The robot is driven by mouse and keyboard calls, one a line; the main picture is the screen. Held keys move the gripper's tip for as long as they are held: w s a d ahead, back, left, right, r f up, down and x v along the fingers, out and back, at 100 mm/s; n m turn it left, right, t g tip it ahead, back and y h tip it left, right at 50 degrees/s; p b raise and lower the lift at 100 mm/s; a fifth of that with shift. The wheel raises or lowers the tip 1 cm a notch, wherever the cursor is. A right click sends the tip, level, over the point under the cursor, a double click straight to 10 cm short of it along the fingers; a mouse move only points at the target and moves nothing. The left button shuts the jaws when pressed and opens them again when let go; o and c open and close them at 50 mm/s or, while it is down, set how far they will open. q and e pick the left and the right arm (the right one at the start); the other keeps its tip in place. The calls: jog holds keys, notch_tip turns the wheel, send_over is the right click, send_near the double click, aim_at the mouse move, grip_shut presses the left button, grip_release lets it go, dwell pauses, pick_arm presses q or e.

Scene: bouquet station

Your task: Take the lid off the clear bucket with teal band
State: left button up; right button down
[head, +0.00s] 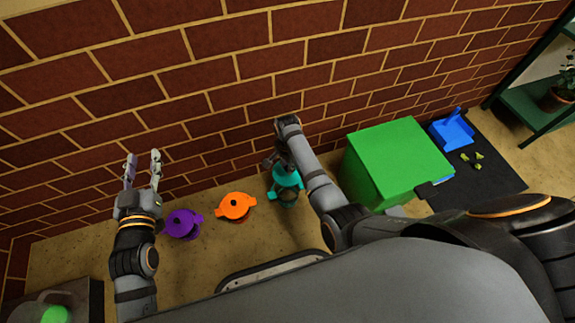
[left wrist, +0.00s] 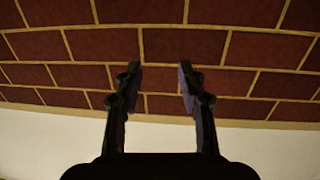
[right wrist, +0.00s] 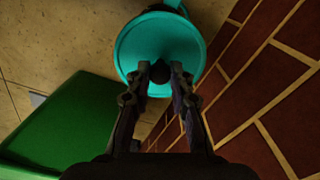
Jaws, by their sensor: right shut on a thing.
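The clear bucket with teal band (head: 289,200) stands near the brick wall, mostly hidden under its teal lid (head: 287,179). Whether the lid touches the bucket rim or is raised is hard to tell. My left gripper (head: 142,161) is open and empty, raised at the left, apart from the buckets; its fingers (left wrist: 160,75) point at the wall.
An orange-lidded bucket (head: 236,206) and a purple-lidded bucket (head: 183,223) stand to the left. A green box (head: 385,160) is close on the right. Beyond it, a blue dustpan (head: 452,131) and small green scraps (head: 478,156) lie on a black mat (head: 500,180).

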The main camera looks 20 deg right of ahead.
notch_tip(320, 180, up, 2)
jog(key=shift+r+p, duration=0.1)
jog(key=shift+p, duration=0.95)
jog(key=shift+r+p, duration=0.75)
jog(key=shift+p, duration=0.15)
pick_arm(q)
jog(key=s+d+f+g, duration=0.1)
jog(key=s+f+g, duration=1.1)
jog(key=s+f, duration=0.4)
notch_tip(320, 180, down, 4)
jog(key=shift+s+r+g, duration=0.1)
jog(key=shift+s+g, duration=0.25)
jog(key=shift+g, duration=0.05)
